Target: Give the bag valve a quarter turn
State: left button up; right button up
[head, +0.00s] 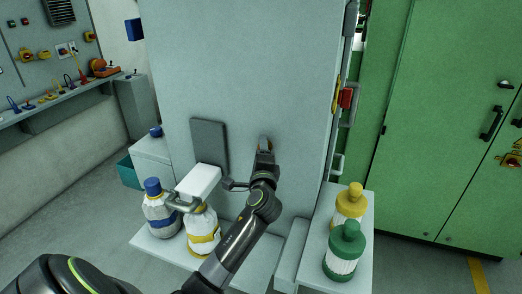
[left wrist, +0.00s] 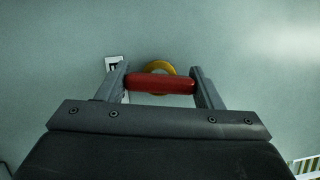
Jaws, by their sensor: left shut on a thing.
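The valve has a red bar handle (left wrist: 160,84) in front of a round yellow base (left wrist: 160,67) on a pale grey panel (head: 250,60). My left gripper (left wrist: 160,85) is shut on the red handle, one finger at each end. In the left wrist view the bar lies level across the picture. In the head view my left gripper (head: 265,146) is against the front of the panel and hides most of the valve. My right gripper is in neither view.
A dark grey plate (head: 209,146) is left of the valve. A blue-capped container (head: 161,212) and a white-and-yellow one (head: 202,228) stand on the left shelf. Yellow-topped (head: 349,203) and green-topped (head: 344,250) containers stand right. A green cabinet (head: 440,110) is beyond.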

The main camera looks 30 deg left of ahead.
pick_arm(q)
jog(key=shift+n+g+p, duration=0.3)
jog(key=shift+n+p, duration=0.1)
jog(key=shift+n, duration=0.6)
jog(key=shift+f+h, duration=0.1)
jog(key=shift+h, duration=0.2)
jog(key=o, duration=1)
jog(key=shift+s, duration=0.1)
jog(key=shift+b+v, duration=1.5)
jog(key=shift+v, duration=4.5)
